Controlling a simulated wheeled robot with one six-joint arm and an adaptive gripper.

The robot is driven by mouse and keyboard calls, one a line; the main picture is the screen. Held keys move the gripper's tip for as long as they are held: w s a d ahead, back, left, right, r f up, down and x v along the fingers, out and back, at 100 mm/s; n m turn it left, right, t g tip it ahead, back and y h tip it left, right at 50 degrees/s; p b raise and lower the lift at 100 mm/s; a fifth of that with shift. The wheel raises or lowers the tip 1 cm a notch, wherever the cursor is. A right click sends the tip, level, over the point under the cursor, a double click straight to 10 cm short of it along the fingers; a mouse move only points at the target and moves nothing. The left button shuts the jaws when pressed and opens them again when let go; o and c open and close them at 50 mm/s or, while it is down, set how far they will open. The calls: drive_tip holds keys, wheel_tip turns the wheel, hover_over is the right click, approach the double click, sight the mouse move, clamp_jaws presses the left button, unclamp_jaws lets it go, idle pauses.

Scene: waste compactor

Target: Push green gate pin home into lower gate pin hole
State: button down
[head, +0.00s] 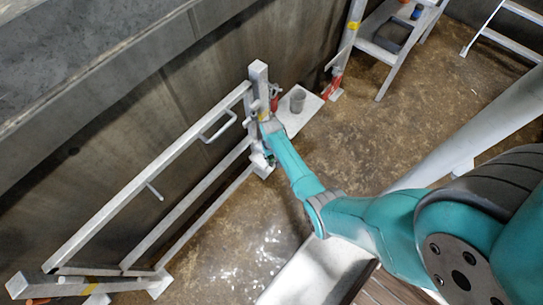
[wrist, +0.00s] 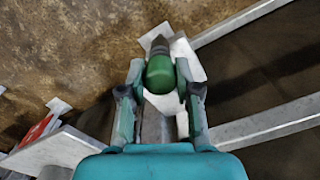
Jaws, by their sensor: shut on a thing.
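A green pin (wrist: 161,74) shows in the wrist view between the two fingers of my gripper (wrist: 160,92), which is shut on it. The pin points toward pale metal at the foot of a post. In the head view my gripper (head: 268,160) is low beside the white gate post (head: 259,85), and my arm hides much of it. The lower gate pin hole cannot be made out, so I cannot tell how far the pin is in it. The white gate (head: 150,190) runs from the post to the lower left.
A small pale shelf (head: 300,118) with a grey cup (head: 297,99) stands right of the post. A red part (head: 275,103) sits near it. A white step stand (head: 385,40) is at the back. A dark wall rises behind the gate. Brown floor (head: 340,140) lies open to the right.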

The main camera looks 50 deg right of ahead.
drive_tip(key=shift+f, duration=0.5)
idle(0.3)
drive_tip(key=c, duration=0.7)
unclamp_jaws()
drive_tip(key=shift+c, duration=0.6)
drive_tip(key=shift+r, duration=0.1)
drive_tip(key=shift+r, duration=3.45)
